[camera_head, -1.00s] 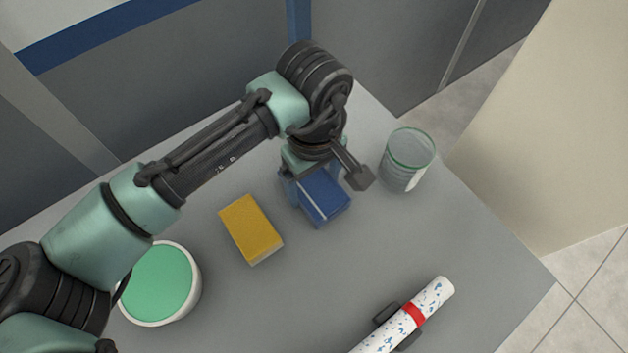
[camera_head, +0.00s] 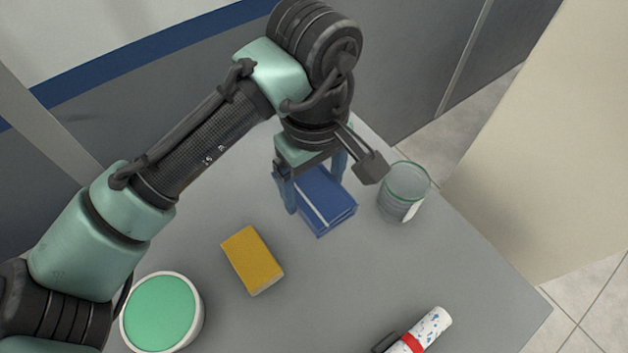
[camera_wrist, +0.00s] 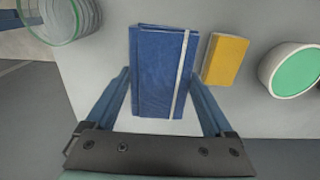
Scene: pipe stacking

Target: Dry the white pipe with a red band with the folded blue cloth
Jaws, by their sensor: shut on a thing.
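The folded blue cloth (camera_head: 335,212) with a pale stripe is between the fingers of my gripper (camera_head: 314,190). My gripper is shut on it, and the cloth appears slightly raised off the grey table. In the wrist view, the cloth (camera_wrist: 158,75) lies between the two blue fingers (camera_wrist: 160,85), its far part reaching past the tips. The white pipe with a red band (camera_head: 434,324) lies at the bottom of the head view, well apart from my gripper. It has blue specks, and its lower part is cut off by the picture edge.
A yellow sponge-like block (camera_head: 252,260) lies left of the cloth. A white bowl with a green inside (camera_head: 162,312) stands at the lower left. A clear glass (camera_head: 404,190) stands close on the right of my gripper. A dark support (camera_head: 384,343) is beside the pipe. The table middle is clear.

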